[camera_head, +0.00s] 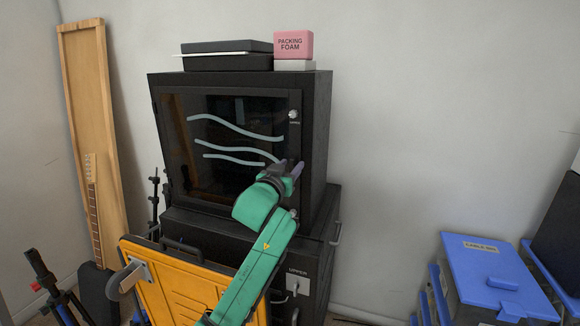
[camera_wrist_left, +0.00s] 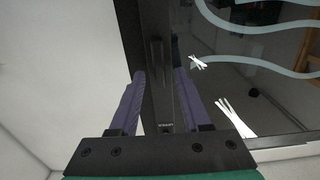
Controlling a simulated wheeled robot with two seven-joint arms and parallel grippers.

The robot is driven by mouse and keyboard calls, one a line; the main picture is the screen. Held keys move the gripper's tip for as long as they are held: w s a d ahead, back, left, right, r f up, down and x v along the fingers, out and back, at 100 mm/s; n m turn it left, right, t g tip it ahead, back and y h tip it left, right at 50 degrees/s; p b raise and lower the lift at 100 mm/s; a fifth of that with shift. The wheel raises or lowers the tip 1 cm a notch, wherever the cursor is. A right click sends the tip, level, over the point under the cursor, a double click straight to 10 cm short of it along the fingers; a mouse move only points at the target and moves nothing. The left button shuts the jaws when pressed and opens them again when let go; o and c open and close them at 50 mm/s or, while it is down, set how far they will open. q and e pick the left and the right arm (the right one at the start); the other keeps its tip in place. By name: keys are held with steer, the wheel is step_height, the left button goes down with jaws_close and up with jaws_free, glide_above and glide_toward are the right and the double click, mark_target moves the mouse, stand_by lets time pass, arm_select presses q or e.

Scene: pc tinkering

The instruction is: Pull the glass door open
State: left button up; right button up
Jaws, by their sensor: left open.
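The glass door (camera_head: 235,110) is the dark front of a black cabinet, marked with pale wavy lines, and it looks closed. A small round silver fitting (camera_head: 293,114) sits near its upper right. My left gripper (camera_head: 291,166) is at the door's right edge, below that fitting. In the left wrist view the open left gripper (camera_wrist_left: 159,76) has one finger on each side of a dark upright bar (camera_wrist_left: 157,60), which looks like the door handle. Whether the fingers touch it I cannot tell. The glass (camera_wrist_left: 255,75) shows right of the bar. My right gripper is not in view.
A black case (camera_head: 225,62) and a pink packing foam block (camera_head: 293,45) lie on the cabinet. A yellow panel (camera_head: 185,285) stands in front at lower left. A wooden board (camera_head: 95,130) leans on the wall. Blue-lidded bins (camera_head: 485,262) stand right; the space between is fairly clear.

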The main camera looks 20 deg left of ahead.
arm_select(q)
jaws_close()
stand_by(1.3)
